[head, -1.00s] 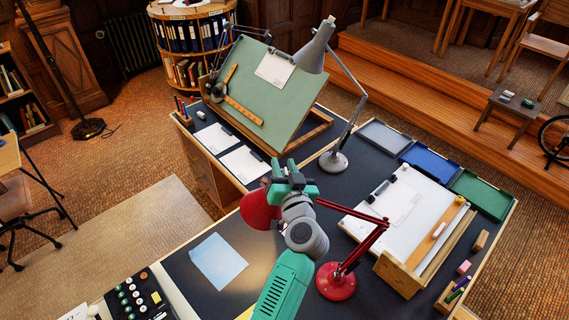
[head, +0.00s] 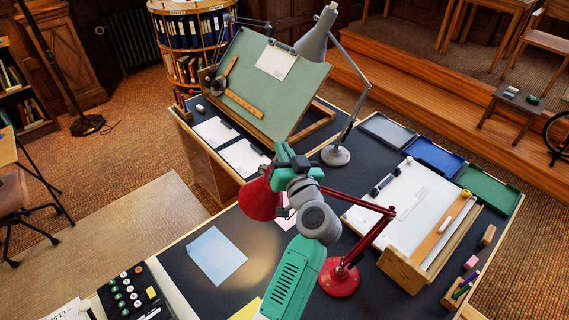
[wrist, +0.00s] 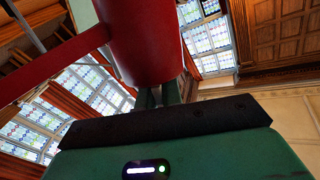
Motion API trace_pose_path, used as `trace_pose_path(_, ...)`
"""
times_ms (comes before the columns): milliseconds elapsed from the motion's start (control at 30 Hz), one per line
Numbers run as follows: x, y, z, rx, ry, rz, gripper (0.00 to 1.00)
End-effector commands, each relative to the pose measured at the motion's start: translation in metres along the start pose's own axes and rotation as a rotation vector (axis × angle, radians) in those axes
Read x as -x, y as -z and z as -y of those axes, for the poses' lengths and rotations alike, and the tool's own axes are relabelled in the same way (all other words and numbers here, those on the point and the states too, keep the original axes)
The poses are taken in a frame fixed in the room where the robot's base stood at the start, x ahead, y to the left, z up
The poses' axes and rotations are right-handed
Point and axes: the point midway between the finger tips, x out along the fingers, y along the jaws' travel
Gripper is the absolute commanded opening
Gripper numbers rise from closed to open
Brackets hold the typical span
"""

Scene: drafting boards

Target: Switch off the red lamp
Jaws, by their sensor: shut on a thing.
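The red lamp stands on the dark desk, with its round base (head: 339,282) to the right of my arm and its jointed arm bent back over the desk. Its red shade (head: 259,201) hangs to the left of my gripper (head: 284,153). A warm glow shows on the desk below the shade. In the wrist view the red shade (wrist: 147,45) fills the top middle, right at my fingers (wrist: 160,94). The fingers are close together and shut on the red lamp at its shade. Their tips and the exact spot they hold are hidden, and I see no switch.
A grey lamp (head: 336,155) stands behind, next to a green drafting board (head: 265,85). A white board (head: 408,215) and several trays (head: 434,158) lie to the right. A blue sheet (head: 217,256) lies left, and a button panel (head: 130,293) is at front left.

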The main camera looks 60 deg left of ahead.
Motion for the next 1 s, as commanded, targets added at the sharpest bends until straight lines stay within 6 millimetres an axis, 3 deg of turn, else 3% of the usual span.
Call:
trace_pose_path(33, 0.001, -0.016, -0.006, 0.010, 0.030, -0.005, 0.00)
trace_pose_path(133, 0.001, -0.018, -0.006, 0.027, 0.108, -0.005, 0.00)
trace_pose_path(600, 0.003, -0.010, 0.006, 0.103, 0.516, -0.002, 0.00)
trace_pose_path(1000, 0.005, -0.003, 0.012, 0.145, 0.736, -0.002, 0.00)
